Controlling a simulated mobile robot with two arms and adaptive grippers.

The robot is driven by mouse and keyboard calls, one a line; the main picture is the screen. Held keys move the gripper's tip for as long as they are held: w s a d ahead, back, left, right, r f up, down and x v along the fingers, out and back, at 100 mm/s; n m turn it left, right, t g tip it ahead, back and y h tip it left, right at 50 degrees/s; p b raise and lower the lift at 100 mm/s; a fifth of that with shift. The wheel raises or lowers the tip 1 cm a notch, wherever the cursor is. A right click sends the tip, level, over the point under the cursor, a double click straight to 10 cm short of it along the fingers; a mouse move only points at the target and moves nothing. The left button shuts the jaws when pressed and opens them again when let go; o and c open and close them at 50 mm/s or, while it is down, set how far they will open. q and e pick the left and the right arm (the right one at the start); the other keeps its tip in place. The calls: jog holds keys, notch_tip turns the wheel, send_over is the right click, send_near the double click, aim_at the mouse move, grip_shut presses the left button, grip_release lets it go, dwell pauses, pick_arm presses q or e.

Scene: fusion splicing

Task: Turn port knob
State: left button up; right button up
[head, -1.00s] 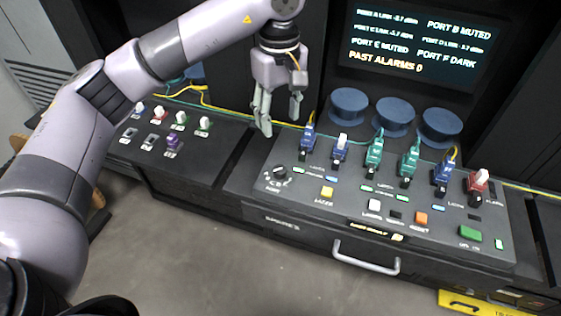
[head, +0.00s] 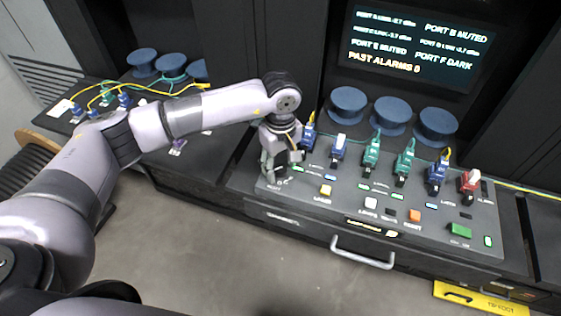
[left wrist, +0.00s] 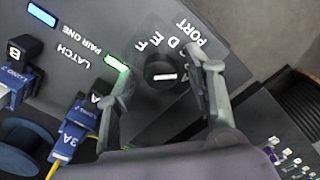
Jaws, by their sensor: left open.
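The port knob (left wrist: 161,69) is a round black dial with a white pointer mark, with letters printed around it and the word PORT beside it, in the left wrist view. My left gripper (left wrist: 163,85) is open, with one finger on each side of the knob; whether either touches it I cannot tell. In the head view my left gripper (head: 279,178) is over the left end of the console (head: 310,206), and its fingers mostly hide the knob. My right gripper is not in view.
Blue connector A (left wrist: 86,110) sits close to one finger. More blue and green connectors (head: 372,152) and a red one (head: 469,181) line the console's back. Yellow (head: 320,203), orange and green buttons stand in front. A screen (head: 415,45) reads PAST ALARMS 0.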

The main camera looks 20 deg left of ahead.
pick_arm(q)
jog(key=shift+c, duration=0.6)
grip_shut()
